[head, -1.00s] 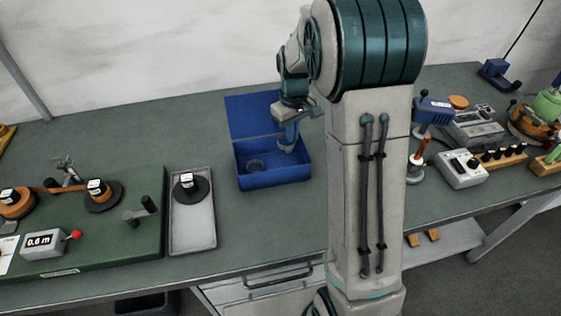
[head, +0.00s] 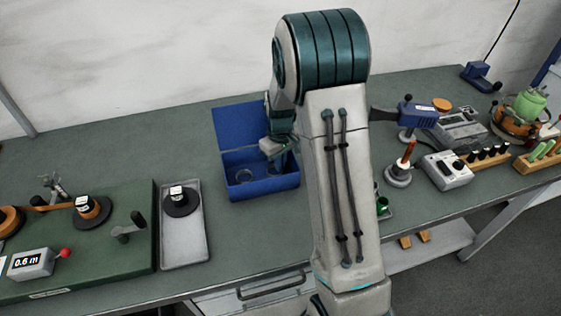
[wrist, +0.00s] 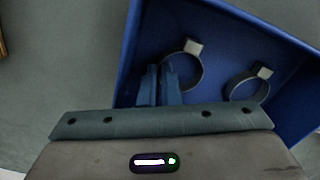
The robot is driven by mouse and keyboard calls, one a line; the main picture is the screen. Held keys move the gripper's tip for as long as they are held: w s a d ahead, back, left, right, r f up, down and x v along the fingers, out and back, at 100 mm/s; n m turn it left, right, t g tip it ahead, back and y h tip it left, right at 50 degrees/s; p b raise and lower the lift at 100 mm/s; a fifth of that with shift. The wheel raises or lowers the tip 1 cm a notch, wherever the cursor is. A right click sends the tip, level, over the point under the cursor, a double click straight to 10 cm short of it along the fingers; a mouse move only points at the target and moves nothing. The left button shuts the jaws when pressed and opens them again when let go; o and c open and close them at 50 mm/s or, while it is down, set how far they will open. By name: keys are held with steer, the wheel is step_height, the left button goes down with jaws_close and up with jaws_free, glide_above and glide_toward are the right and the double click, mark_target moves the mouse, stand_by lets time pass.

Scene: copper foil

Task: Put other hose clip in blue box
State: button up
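The blue box (head: 262,189) stands open on the bench with its lid (head: 240,128) raised at the back. In the wrist view its blue wall (wrist: 128,50) and floor surround two metal ring-shaped hose clips. One hose clip (wrist: 247,97) lies on the floor at the right; it also shows in the head view (head: 244,174). The other hose clip (wrist: 199,72) is at my fingertips. My gripper (wrist: 160,68) is inside the box, its fingers close together on that clip's band. Whether this clip touches the floor is unclear. In the head view my arm partly hides the gripper.
A grey tray (head: 184,243) with a black spool (head: 181,201) stands left of the box. Beyond it is a green winding board (head: 100,262). A blue-headed tool stand (head: 417,115) and a grey meter (head: 447,170) are to the right.

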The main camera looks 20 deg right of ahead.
steer(key=o, duration=0.3)
step_height(320, 180, up, 12)
steer(key=s+a+r+m+t, duration=0.1)
steer(key=s, duration=0.7)
steer(key=s+r+m+t, duration=0.1)
steer(key=s+r+m, duration=0.1)
steer(key=s, duration=0.5)
steer(key=s+a+r+m+t, duration=0.1)
steer(key=s+r, duration=0.1)
steer(key=s, duration=0.6)
steer(key=shift+s+a+m, duration=0.3)
